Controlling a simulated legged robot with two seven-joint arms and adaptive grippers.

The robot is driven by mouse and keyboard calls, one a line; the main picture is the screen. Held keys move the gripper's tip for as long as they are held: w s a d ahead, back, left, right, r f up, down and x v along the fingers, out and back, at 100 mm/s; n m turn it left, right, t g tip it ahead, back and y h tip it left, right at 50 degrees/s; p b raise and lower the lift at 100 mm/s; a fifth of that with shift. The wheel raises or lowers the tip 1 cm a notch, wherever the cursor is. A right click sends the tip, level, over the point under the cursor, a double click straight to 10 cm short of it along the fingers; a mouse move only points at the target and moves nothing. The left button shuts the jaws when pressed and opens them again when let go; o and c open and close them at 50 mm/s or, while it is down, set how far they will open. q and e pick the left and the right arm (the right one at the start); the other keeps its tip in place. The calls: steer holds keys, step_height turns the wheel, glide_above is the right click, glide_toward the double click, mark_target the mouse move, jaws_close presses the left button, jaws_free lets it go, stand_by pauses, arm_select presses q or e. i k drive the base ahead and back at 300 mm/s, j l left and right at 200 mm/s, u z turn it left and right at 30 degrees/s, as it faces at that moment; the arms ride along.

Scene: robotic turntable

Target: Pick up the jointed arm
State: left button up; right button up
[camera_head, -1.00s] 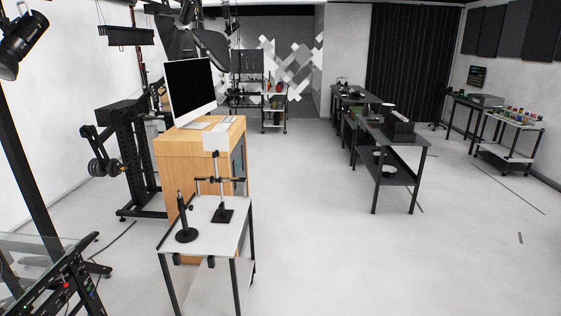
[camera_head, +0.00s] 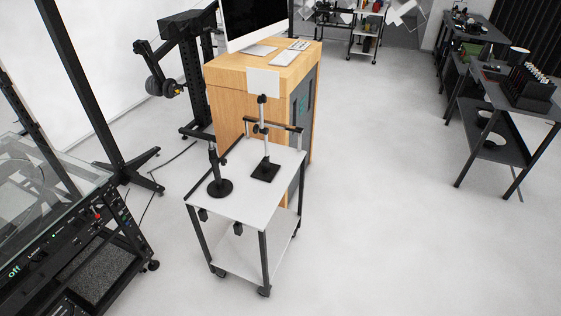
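Two black stands are on a small white-topped trolley (camera_head: 242,207). The left stand (camera_head: 214,165) has a round black base, an upright post and a short bar at its top reaching left. The right stand (camera_head: 265,140) has a square black base, a pale post, a crossbar with clamps and a blank white card (camera_head: 263,83) at its top. Both stand upright, apart at their bases. I cannot tell for sure which one is the jointed arm. Neither of my grippers shows in the head view.
A wooden cabinet (camera_head: 240,90) with a monitor (camera_head: 255,20) stands right behind the trolley. A glass-topped black equipment rack (camera_head: 105,240) is at the left. The floor right of the trolley is clear.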

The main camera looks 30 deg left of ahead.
mark_target(265, 171)
steer(key=i+l+u, duration=0.1)
steer(key=i+u, duration=0.3)
steer(key=i+l+u, duration=0.25)
steer(key=u, duration=0.2)
steer(key=i, duration=0.15)
